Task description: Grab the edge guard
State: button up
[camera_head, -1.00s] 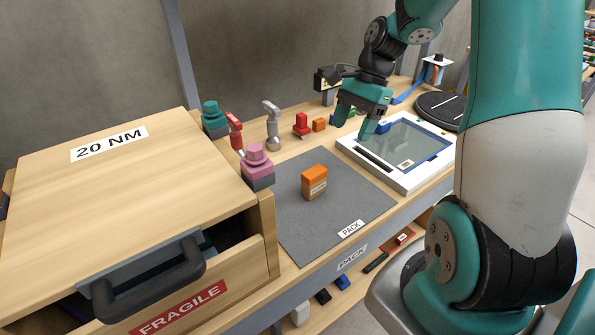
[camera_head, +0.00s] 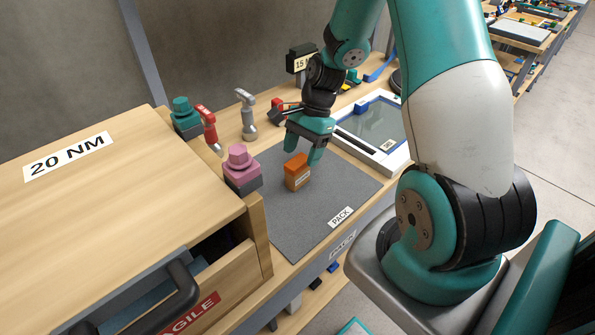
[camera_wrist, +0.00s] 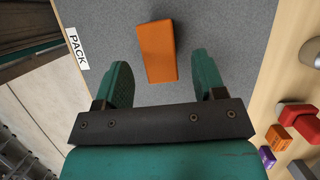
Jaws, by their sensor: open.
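No label names the edge guard, and I cannot tell which thing it is. An orange block (camera_head: 297,172) with a small pale label stands on the grey mat. It also shows in the wrist view (camera_wrist: 158,50), lying ahead of and partly between my fingertips. My gripper (camera_head: 305,152) is open and empty, pointing down just above and behind the block. Its two green fingers (camera_wrist: 161,65) show apart in the wrist view, with no visible contact with the block. A blue piece (camera_head: 372,99) sits at the far edge of the white-framed panel (camera_head: 364,150), right of my gripper.
The grey mat (camera_head: 340,190) marked PACK is otherwise bare. A pink knobbed object (camera_head: 241,170), a red-handled tool (camera_head: 208,130), a grey tool (camera_head: 247,118) and a teal knobbed object (camera_head: 183,115) stand to the left. The wooden cabinet (camera_head: 130,190) has its drawer partly open.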

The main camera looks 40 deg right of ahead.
aim_at(299, 160)
jog(key=shift+p+x, duration=0.45)
jog(key=shift+x, duration=2.25)
jog(key=shift+a, duration=0.1)
jog(key=c, duration=1)
jog(key=shift+r, duration=0.15)
